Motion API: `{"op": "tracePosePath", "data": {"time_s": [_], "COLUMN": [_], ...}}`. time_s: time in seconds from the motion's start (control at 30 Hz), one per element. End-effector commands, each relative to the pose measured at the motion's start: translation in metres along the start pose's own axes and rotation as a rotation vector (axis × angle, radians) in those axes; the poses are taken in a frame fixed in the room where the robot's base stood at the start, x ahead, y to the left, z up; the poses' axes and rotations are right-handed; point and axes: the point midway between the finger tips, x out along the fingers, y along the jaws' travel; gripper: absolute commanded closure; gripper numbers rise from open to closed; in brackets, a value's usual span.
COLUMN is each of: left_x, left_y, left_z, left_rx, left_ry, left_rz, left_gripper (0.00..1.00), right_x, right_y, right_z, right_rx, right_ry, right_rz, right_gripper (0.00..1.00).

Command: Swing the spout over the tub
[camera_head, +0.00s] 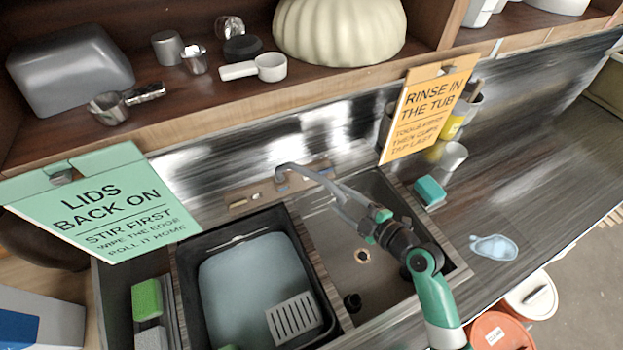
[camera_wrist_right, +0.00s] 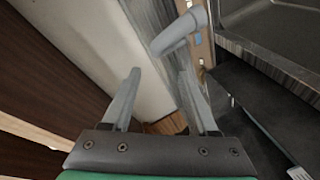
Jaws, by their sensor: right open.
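The grey spout (camera_head: 300,172) rises from its mount behind the sink and reaches right, toward the bare basin. The black tub (camera_head: 183,262), with grey-blue liquid in it, sits left of that basin. My right gripper (camera_head: 340,194) is open at the spout's outer end, its fingers overlapping it in the head view. In the right wrist view, the bent spout (camera_wrist_right: 178,37) lies near the right finger's tip, and the open fingers (camera_wrist_right: 160,72) have nothing clearly between them. I cannot tell whether a finger touches the spout. My left gripper is out of view.
The sink basin (camera_head: 332,240) is below my right gripper. A green sign (camera_head: 100,205) and an orange sign (camera_head: 428,110) hang from the shelf. A teal sponge (camera_head: 430,190) and a spill (camera_head: 494,247) are on the counter. A slotted grey piece (camera_head: 294,318) is in the tub.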

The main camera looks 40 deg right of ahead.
Motion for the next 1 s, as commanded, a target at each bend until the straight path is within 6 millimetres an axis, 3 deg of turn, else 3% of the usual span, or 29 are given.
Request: {"op": "tracePosePath", "data": {"time_s": [0.27,0.37,0.7,0.83,1.0], "left_x": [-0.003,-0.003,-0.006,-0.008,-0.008], "left_y": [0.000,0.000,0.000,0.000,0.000], "left_z": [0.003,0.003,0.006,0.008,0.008], "left_rx": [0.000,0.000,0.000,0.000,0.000], "left_ry": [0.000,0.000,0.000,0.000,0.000], "left_rz": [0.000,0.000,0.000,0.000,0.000], "left_gripper": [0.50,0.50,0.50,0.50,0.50], "right_x": [0.005,0.018,0.092,0.109,0.116], "right_y": [0.001,0.001,0.001,0.001,0.001], "right_z": [0.007,0.006,0.006,0.007,0.007], "right_rx": [0.001,0.001,0.000,0.001,0.002], "right_ry": [-0.009,-0.007,-0.007,-0.008,-0.008], "right_rz": [0.008,0.007,0.007,0.008,0.009], "right_gripper": [0.41,0.41,0.41,0.41,0.41]}}
